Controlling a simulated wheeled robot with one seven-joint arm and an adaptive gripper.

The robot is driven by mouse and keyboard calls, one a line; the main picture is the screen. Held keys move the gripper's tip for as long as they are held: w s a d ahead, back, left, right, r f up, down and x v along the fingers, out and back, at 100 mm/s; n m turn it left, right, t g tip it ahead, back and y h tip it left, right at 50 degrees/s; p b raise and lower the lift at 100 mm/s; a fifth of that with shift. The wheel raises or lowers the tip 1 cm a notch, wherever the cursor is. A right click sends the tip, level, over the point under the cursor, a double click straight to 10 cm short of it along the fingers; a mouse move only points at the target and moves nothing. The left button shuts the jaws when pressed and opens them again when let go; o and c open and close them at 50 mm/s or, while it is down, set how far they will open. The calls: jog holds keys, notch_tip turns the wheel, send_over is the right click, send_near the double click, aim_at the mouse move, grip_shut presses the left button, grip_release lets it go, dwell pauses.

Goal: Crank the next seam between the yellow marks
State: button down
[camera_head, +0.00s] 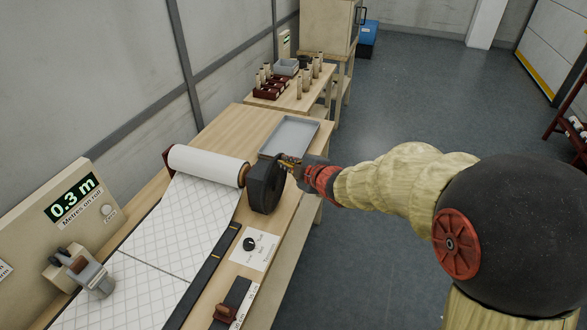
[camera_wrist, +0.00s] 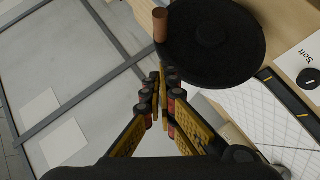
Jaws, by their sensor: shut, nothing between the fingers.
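The white wadding roll (camera_head: 208,165) lies across the bench, with its quilted sheet (camera_head: 185,225) running toward the near left. A dark seam (camera_head: 150,263) crosses the sheet. The black crank disc (camera_head: 262,190) stands at the roll's right end. It fills the upper middle of the wrist view (camera_wrist: 225,55), with a copper-brown handle (camera_wrist: 160,25) at its rim. My gripper (camera_head: 290,163) is beside the disc. In the wrist view its fingertips (camera_wrist: 163,75) are together, just below the handle, with nothing between them. Yellow marks (camera_wrist: 264,77) show on the black strip (camera_wrist: 285,95).
A display (camera_head: 72,198) reads 0.3 m. A grey tray (camera_head: 290,137) lies behind the disc. A dial card (camera_head: 252,248) and a dark block with a red-brown knob (camera_head: 228,310) sit right of the strip. A clamp-like device (camera_head: 90,275) stands at the sheet's left edge.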

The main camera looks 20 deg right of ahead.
aim_at(284, 155)
jog(key=x, duration=0.3)
jog(key=shift+w+a+f+b, duration=0.1)
jog(key=shift+w+f+b, duration=0.15)
jog(key=shift+b, duration=0.1)
jog(key=shift+w+d+f, duration=0.6)
jog(key=shift+w+d, duration=0.05)
jog(key=shift+d, duration=0.15)
jog(key=shift+w+d+f, duration=0.25)
jog(key=shift+w, duration=0.2)
jog(key=shift+w+d+f, duration=0.35)
jog(key=shift+w+d, duration=0.15)
jog(key=shift+w, duration=0.1)
jog(key=shift+a+r, duration=0.1)
